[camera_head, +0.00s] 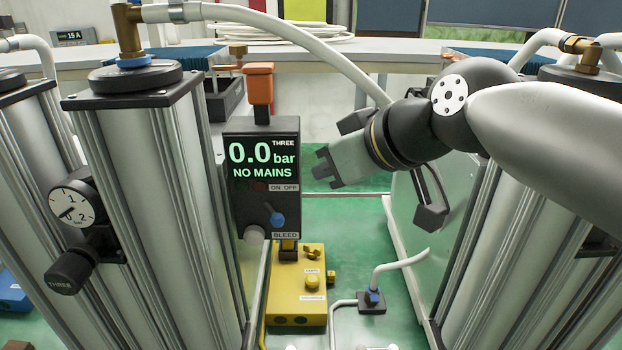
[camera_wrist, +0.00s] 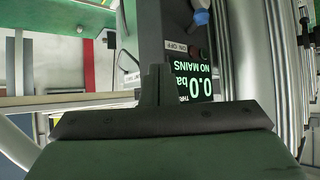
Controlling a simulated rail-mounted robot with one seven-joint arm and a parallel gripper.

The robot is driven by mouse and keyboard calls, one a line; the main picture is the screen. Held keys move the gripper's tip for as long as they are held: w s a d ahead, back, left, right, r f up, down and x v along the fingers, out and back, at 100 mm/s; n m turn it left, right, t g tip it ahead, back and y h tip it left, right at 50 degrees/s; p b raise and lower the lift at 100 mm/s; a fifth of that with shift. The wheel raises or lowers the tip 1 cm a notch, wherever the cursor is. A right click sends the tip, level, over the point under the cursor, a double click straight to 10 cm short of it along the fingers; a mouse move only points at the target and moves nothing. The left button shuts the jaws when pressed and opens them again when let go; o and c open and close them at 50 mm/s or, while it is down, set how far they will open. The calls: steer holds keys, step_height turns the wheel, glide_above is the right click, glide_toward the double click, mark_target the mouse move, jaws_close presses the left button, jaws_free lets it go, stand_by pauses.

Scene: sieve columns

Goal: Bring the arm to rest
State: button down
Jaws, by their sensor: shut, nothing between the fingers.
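My gripper (camera_head: 325,168) is in the middle of the head view, at the end of my arm reaching in from the right. It is shut with nothing in it. It points left toward the black control box (camera_head: 262,215) marked THREE and stands apart from it in the picture. The box display reads 0.0 bar and NO MAINS.
Tall metal columns stand at left (camera_head: 150,190) and right (camera_head: 500,240). A pressure gauge (camera_head: 72,205) and black knob (camera_head: 70,270) sit on the left column. A yellow box (camera_head: 297,290) stands low beneath the control box. A white hose (camera_head: 290,35) arches above my gripper.

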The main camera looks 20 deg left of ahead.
steer(key=shift+w+d+r, duration=0.15)
steer(key=shift+d+r, duration=0.1)
steer(key=shift+r, duration=0.05)
steer(key=s+d+f+m+g+h+p, duration=0.25)
steer(key=d+f+m+h, duration=0.35)
steer(key=d+f, duration=0.85)
steer(key=s+d+f+m+g+h+p, duration=0.1)
steer(key=s+d+f+m+g+h, duration=0.1)
steer(key=s+d+f+m, duration=0.3)
steer(key=s+d+f+g, duration=0.1)
steer(key=s+d+f, duration=0.2)
steer(key=f, duration=0.4)
steer(key=shift+s+d+h+p, duration=0.3)
steer(key=shift+s+d+p, duration=0.1)
steer(key=shift+s, duration=0.2)
stand_by(0.9)
